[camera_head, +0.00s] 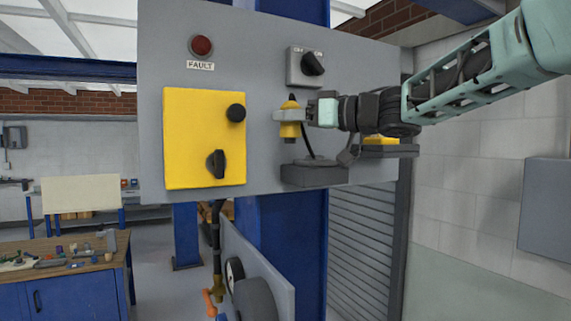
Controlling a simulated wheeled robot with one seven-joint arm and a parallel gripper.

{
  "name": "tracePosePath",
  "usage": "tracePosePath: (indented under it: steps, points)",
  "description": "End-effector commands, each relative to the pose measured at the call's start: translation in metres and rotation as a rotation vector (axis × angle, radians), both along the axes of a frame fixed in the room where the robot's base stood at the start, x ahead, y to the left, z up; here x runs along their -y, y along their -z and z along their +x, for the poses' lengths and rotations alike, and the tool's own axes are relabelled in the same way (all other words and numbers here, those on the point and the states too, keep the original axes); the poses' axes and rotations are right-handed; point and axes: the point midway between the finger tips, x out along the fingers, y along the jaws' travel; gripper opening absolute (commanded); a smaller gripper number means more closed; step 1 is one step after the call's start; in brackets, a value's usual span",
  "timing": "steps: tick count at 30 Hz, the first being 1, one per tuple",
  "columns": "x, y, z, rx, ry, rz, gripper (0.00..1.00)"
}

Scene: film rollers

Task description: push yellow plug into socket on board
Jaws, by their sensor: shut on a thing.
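The yellow plug (289,130) is held in front of the grey board (270,55), upright, with a dark tip on top. My gripper (292,115) reaches in from the right and is shut on the plug, its pale fingers across the plug's upper part. A dark cable hangs from the plug towards a dark grey holder (313,176) below. The yellow panel (190,150) on the board, left of the plug, carries a round black fitting (236,113) and a black knob (217,164). I cannot tell for sure which part is the socket.
A red button (201,46) marked FAULT and a grey rotary switch (307,67) sit higher on the board. Another dark holder (395,151) with a yellow part is at right, partly behind my arm. A workbench (60,260) stands at lower left.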

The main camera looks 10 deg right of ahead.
Motion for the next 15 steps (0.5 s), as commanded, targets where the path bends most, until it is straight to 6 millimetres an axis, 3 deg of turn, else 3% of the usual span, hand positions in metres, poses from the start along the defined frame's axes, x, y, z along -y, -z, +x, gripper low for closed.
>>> tracePosePath:
  steps: [3,7,15]
  points:
    - [0.028,-0.024,0.024,0.004,0.119,0.0,0.11]
    - [0.052,-0.042,0.038,0.002,0.208,0.0,0.11]
    - [0.066,-0.048,0.046,-0.003,0.262,0.0,0.11]
